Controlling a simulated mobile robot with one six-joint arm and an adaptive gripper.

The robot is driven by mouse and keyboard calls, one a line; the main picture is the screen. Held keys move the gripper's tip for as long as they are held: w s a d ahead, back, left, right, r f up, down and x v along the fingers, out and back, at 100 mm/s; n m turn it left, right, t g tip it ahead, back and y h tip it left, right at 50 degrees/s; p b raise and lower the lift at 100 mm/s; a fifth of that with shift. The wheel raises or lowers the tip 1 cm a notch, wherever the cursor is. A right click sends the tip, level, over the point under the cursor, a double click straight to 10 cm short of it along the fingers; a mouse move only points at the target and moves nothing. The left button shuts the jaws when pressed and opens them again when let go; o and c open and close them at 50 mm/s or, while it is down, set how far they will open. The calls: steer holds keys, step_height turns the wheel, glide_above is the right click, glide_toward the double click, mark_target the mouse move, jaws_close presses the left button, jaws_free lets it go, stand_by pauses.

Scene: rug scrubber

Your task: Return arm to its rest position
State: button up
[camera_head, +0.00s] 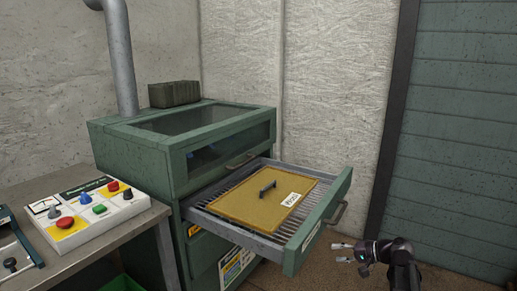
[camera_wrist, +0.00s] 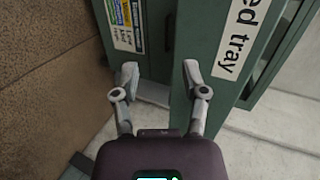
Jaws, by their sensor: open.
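My gripper (camera_head: 342,252) is in the lower right of the head view, to the right of the open drawer (camera_head: 309,239) and apart from its handle (camera_head: 338,212). In the wrist view my gripper (camera_wrist: 158,76) has its two fingers spread with nothing between them. The green drawer front (camera_wrist: 222,75), with a white label ending in "ed tray" (camera_wrist: 241,35), lies beyond the fingers. My arm is folded low at the right edge of the drawer area in the head view.
A table (camera_head: 105,240) at the left carries a white panel with coloured knobs (camera_head: 75,229). Floor shows right of the drawer.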

steer(key=s+a+f+n+g+h, duration=0.55)
steer(key=s+a+f+h, duration=0.35)
steer(key=s+f+h, duration=0.3)
step_height(320, 180, up, 28)
steer(key=s+p, duration=0.1)
steer(key=p, duration=2.5)
steer(key=shift+s+a+f+g+p, duration=0.15)
steer(key=shift+f+g+p, duration=0.05)
steer(key=shift+g+p, duration=0.2)
